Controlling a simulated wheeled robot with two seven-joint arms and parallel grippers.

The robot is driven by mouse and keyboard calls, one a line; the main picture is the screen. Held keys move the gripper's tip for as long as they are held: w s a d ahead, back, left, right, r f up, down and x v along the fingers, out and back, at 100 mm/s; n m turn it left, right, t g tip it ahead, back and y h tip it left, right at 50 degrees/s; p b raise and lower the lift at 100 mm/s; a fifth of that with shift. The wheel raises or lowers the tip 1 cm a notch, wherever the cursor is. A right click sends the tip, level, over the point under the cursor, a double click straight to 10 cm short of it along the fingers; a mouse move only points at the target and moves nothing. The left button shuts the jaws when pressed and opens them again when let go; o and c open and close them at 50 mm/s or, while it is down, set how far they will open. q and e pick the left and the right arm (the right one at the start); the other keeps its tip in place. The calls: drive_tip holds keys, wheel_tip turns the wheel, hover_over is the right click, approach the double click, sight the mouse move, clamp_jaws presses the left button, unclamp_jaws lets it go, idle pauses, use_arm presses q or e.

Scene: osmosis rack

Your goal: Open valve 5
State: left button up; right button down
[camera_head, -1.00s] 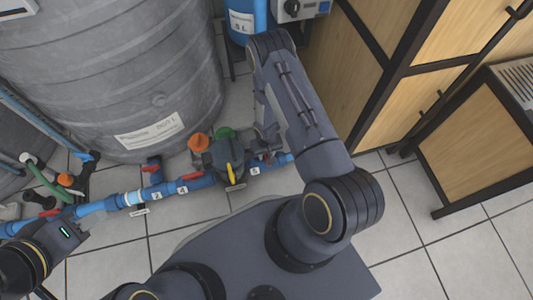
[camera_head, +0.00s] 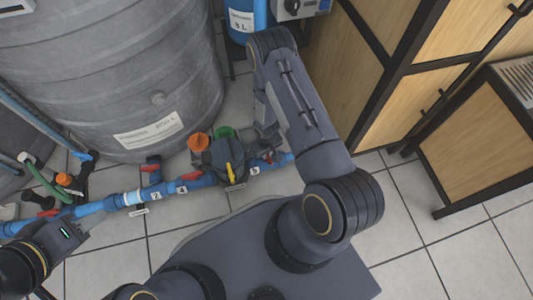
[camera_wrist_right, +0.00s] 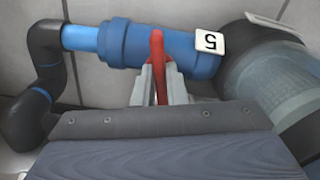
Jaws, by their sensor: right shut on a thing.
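Valve 5 sits on the blue pipe near its right end, with the label "5" (camera_head: 255,170) beside it. In the right wrist view its red handle (camera_wrist_right: 158,50) stands across the blue valve body (camera_wrist_right: 120,42), left of the "5" label (camera_wrist_right: 210,43). My right gripper (camera_wrist_right: 158,88) is shut on the red handle, with a finger on each side. In the head view my right gripper (camera_head: 268,143) reaches down to the valve and partly hides it. My left gripper (camera_head: 92,230) is at the lower left, near the pipe; its fingers are unclear.
A dark pump (camera_head: 226,160) with a yellow part stands left of valve 5. More red-handled valves (camera_head: 150,166) line the pipe. A large grey tank (camera_head: 120,70) stands behind. A black elbow pipe (camera_wrist_right: 45,90) is close on the left in the wrist view. Tiled floor (camera_head: 400,200) is free at right.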

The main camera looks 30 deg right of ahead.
drive_tip(key=n, duration=0.3)
drive_tip(key=shift+n+b, duration=0.35)
drive_tip(key=shift+n, duration=0.05)
drive_tip(key=n, duration=0.3)
drive_tip(key=shift+n+b, duration=0.3)
drive_tip(key=n, duration=0.3)
drive_tip(key=shift+n, duration=0.3)
drive_tip(key=shift+n+b, duration=0.4)
drive_tip(key=shift+n, duration=1.5)
drive_tip(key=c, duration=1.5)
unclamp_jaws()
drive_tip(key=shift+o, duration=0.2)
drive_tip(key=shift+r+p, duration=1.8)
drive_tip(key=shift+r, duration=2.1)
